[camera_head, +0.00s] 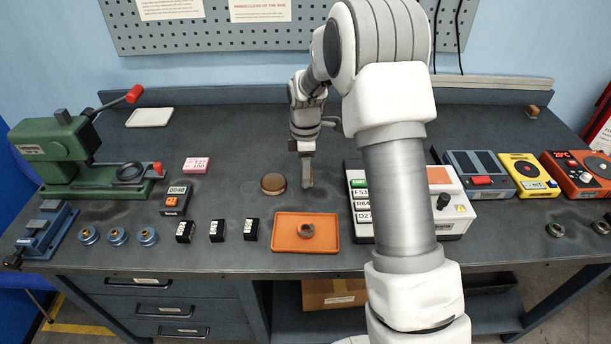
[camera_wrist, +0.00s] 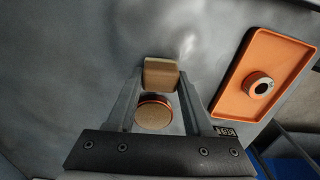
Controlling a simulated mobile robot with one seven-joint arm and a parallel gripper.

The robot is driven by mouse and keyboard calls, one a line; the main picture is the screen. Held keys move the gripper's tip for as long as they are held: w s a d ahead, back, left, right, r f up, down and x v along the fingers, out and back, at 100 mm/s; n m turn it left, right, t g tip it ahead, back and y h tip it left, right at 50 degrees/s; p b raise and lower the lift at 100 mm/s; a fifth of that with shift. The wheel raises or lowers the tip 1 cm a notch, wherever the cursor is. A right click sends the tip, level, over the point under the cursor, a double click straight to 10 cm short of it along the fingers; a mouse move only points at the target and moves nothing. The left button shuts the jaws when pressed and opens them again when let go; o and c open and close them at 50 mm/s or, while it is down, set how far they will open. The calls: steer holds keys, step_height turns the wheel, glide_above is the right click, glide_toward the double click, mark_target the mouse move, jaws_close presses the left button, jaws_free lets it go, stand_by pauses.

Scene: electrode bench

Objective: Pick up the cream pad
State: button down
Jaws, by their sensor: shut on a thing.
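The cream pad, a small tan block (camera_wrist: 161,74), is between my fingertips in the wrist view. My gripper (camera_wrist: 161,80) is shut on it, one finger on each side. In the head view my gripper (camera_head: 307,180) points down over the middle of the bench, and the pad is hard to make out there. I cannot tell whether the pad touches the bench.
A round brown disc (camera_head: 273,183) lies just left of my gripper; it also shows between my fingers in the wrist view (camera_wrist: 154,113). An orange tray (camera_head: 287,244) with a metal ring (camera_head: 306,230) is in front. A control box (camera_head: 456,216) stands to the right.

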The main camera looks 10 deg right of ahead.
steer(key=r, duration=0.3)
steer(key=shift+d, duration=0.2)
steer(key=d+r, duration=0.6)
steer(key=d, duration=0.5)
steer(key=shift+w+r+p, duration=0.3)
steer(key=shift+d, duration=0.1)
steer(key=c, duration=1)
jaws_free()
steer(key=c, duration=0.5)
